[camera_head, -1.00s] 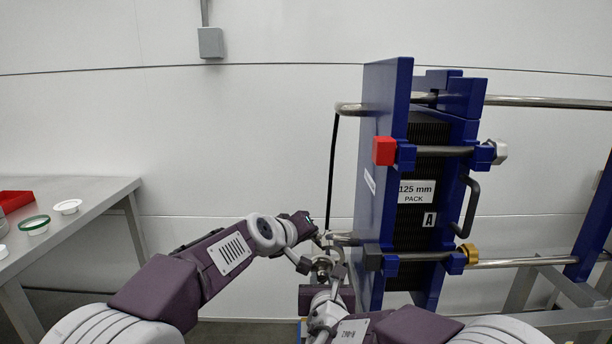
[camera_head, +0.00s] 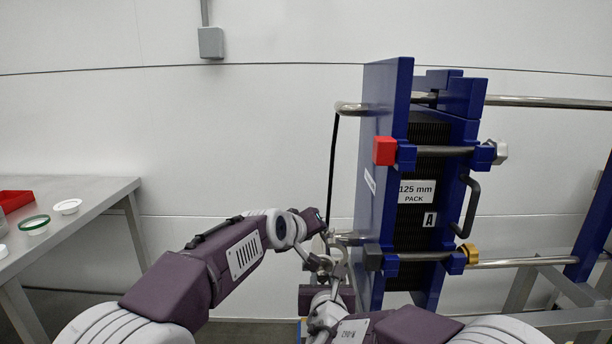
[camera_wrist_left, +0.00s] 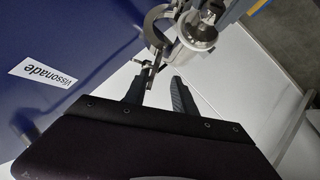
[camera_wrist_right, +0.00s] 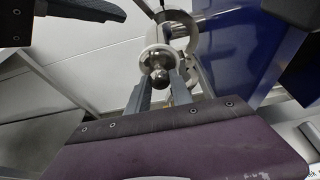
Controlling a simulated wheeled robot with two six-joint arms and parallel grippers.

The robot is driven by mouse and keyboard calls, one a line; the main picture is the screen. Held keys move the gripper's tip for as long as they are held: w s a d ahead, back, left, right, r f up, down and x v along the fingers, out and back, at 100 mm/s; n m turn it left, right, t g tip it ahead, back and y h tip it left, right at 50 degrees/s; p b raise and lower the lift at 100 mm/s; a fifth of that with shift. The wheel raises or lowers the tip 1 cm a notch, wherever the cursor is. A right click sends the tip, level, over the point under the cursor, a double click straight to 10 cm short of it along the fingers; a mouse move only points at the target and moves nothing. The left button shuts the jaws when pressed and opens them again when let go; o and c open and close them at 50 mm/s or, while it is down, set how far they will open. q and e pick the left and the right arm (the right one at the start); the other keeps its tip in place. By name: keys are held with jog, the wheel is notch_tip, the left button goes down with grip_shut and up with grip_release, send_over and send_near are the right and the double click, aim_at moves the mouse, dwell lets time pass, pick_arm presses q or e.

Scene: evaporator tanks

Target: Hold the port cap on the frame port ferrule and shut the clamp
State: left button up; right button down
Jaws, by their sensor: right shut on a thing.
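The metal port cap (camera_wrist_right: 158,60) is held by its knob in my right gripper (camera_wrist_right: 162,82), whose fingers close on it from both sides. The cap sits in front of the frame port, against or near the ferrule, which it hides; I cannot tell whether they touch. The steel clamp (camera_wrist_left: 156,30) hangs around the port with one curved arm swung out, so it is open. It also shows in the head view (camera_head: 335,260). My left gripper (camera_wrist_left: 160,80) has its fingers apart, with the clamp's screw end beside one fingertip. The right gripper (camera_head: 321,279) is low in the head view.
The blue filter frame (camera_head: 385,180) with its black pack (camera_head: 428,135) stands right of my grippers. A grey table (camera_head: 90,192) at left carries a green ring (camera_head: 33,225), white lids and a red tray (camera_head: 14,203).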

pick_arm(q)
jog(key=shift+s+d+f, duration=0.15)
jog(key=shift+d, duration=0.35)
notch_tip(320, 180, up, 2)
jog(key=shift+m+y+p, duration=0.3)
jog(key=shift+y+p, duration=0.1)
jog(key=shift+p, duration=0.4)
jog(key=s+f+b+v, duration=0.1)
jog(key=v, duration=0.6)
jog(key=s+a+f+g+y, duration=0.1)
jog(key=s+a+f+g, duration=0.1)
jog(key=s+a+f, duration=0.3)
jog(key=s+a+f+m+g+y, duration=0.1)
jog(key=s+a+f, duration=0.3)
jog(key=f, duration=0.8)
jog(key=s+a+f+g+y, duration=0.1)
jog(key=s+a+f+g, duration=0.3)
jog(key=f, duration=0.5)
jog(key=shift+s+a+f+m+y, duration=0.2)
jog(key=shift+s+a+m+y, duration=0.15)
jog(key=shift+s+a, duration=0.65)
jog(key=shift+w+a+f+b, duration=0.1)
jog(key=shift+f+b, duration=0.15)
jog(key=shift+b, duration=0.1)
